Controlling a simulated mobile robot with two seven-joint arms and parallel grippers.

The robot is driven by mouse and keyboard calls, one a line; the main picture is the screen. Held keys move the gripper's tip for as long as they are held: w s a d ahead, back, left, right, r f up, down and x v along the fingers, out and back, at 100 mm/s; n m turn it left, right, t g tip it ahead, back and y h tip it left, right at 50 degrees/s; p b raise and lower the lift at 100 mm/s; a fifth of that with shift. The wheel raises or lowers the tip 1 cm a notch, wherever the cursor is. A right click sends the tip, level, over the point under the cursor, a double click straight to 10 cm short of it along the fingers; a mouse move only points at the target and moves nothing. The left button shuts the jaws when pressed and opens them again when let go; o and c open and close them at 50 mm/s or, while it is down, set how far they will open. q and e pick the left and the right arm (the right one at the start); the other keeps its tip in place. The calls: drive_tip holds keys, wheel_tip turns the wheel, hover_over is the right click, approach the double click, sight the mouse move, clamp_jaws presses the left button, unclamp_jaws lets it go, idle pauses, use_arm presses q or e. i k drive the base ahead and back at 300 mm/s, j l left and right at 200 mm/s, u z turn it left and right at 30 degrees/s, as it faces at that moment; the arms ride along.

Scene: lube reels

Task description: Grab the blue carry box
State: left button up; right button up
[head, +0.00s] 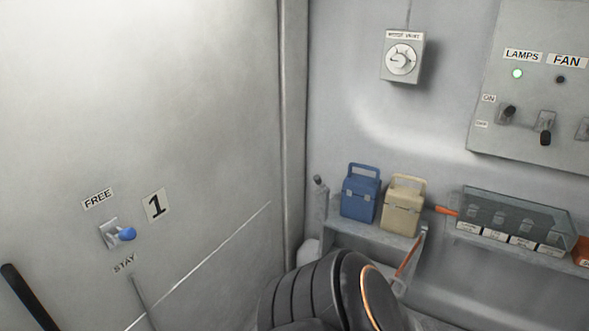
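The blue carry box (360,194) stands upright on a narrow wall shelf, with its handle raised on top and clasps on its front. A beige carry box (402,206) of similar shape stands close to its right. A dark ribbed part of my own arm is at the bottom centre, below the shelf and apart from the boxes. Neither gripper's fingers can be seen.
The shelf (372,238) has a short post at its left end. A clear-lidded case (515,218) and an orange-handled tool (407,252) are to the right. A blue-knobbed lever (126,234) is on the left wall. Switch panel (540,75) and dial box (402,58) are above.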

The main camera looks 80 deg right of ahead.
sight(360, 193)
drive_tip(key=z, duration=3.1)
drive_tip(key=i+j, duration=0.3)
drive_tip(key=i, duration=0.2)
drive_tip(key=i+j+u, duration=0.1)
drive_tip(key=i+j, duration=0.2)
drive_tip(key=i, duration=0.2)
drive_tip(key=i+j, duration=0.25)
drive_tip(key=i, duration=0.25)
